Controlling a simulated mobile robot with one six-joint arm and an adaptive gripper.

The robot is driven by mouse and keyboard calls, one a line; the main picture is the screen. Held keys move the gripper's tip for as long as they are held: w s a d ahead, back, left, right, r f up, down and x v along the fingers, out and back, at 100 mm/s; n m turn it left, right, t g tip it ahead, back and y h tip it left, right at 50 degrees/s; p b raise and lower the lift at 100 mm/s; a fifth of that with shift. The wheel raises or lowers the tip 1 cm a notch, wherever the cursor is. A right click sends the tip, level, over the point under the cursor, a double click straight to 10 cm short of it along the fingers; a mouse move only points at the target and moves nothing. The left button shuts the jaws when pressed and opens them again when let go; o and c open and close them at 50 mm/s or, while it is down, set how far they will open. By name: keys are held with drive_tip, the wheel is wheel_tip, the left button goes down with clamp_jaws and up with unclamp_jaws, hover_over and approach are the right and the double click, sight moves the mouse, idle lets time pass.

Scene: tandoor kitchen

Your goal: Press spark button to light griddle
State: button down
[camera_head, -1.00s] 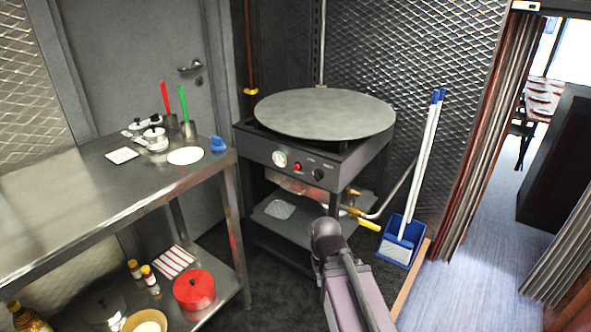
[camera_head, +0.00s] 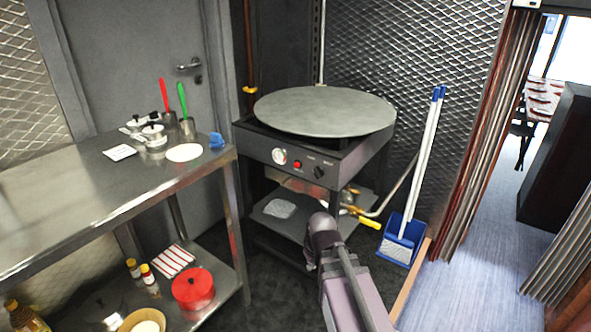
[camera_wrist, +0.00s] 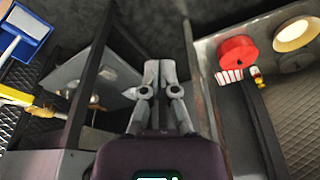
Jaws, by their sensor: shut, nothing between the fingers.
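The round grey griddle plate (camera_head: 325,111) sits on a dark stand. The stand's front panel (camera_head: 258,147) carries a white gauge (camera_head: 279,156), a small red button (camera_head: 297,164) and a black knob (camera_head: 319,172). My arm rises in front of the stand, below and right of the button; my fingers do not show in the head view. In the wrist view my gripper (camera_wrist: 160,78) is shut and empty, its fingertips together over the floor area between the stand and the steel table. The red button cannot be made out in the wrist view.
A steel table (camera_head: 70,195) stands left of the griddle, with a red pot (camera_head: 193,288) on its lower shelf; the pot also shows in the wrist view (camera_wrist: 238,52). A blue dustpan (camera_head: 400,246) stands right of the stand.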

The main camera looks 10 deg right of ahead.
sight(297, 165)
drive_tip(key=w+a+n+t+y+b, duration=0.1)
drive_tip(key=w+a+n+t+b, duration=0.3)
drive_tip(key=w, duration=0.5)
drive_tip(key=w+a+n+t+y+b, duration=0.1)
drive_tip(key=w+n+t, duration=0.2)
drive_tip(key=w+n, duration=0.4)
drive_tip(key=w+r+n+t+h+b, duration=0.1)
drive_tip(key=w+r+n+t+b, duration=0.2)
drive_tip(key=w, duration=0.4)
drive_tip(key=w+a+r+n+t+h+b, duration=0.1)
drive_tip(key=w+r+n+t+h+b, duration=0.1)
drive_tip(key=w+r+n+t+b, duration=0.2)
drive_tip(key=shift+w+a+r+n+t, duration=0.2)
drive_tip(key=shift+w+r+n+t, duration=1.1)
drive_tip(key=shift+w+t, duration=0.85)
drive_tip(key=shift+w+d, duration=3.1)
